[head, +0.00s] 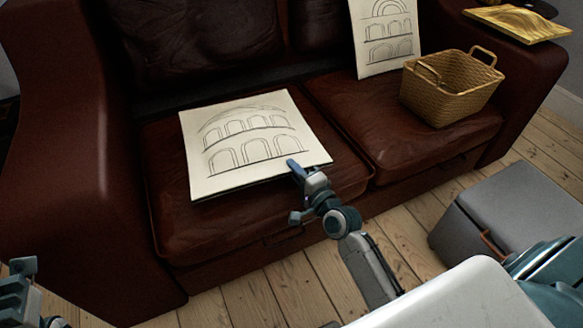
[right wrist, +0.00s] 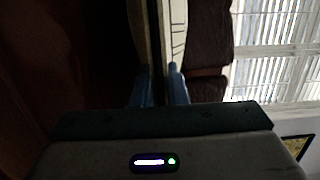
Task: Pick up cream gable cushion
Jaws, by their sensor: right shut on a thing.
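A cream cushion with line-drawn arches (head: 248,140) lies on the left seat of the brown leather sofa. My right gripper (head: 297,170) is at its front right edge, shut on that edge. In the right wrist view the pale cushion edge (right wrist: 168,35) runs between the two blue fingers (right wrist: 161,88). A second cream cushion with arches (head: 385,38) leans upright against the sofa back on the right. My left gripper (head: 22,280) is partly in view at the lower left, away from the cushions; its jaw opening is unclear.
The brown sofa (head: 70,150) has high arms. A wicker basket (head: 452,90) stands on its right seat. A gold cushion (head: 518,22) lies on the right arm. A grey box (head: 515,215) stands on the floorboards (head: 300,285) at the right.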

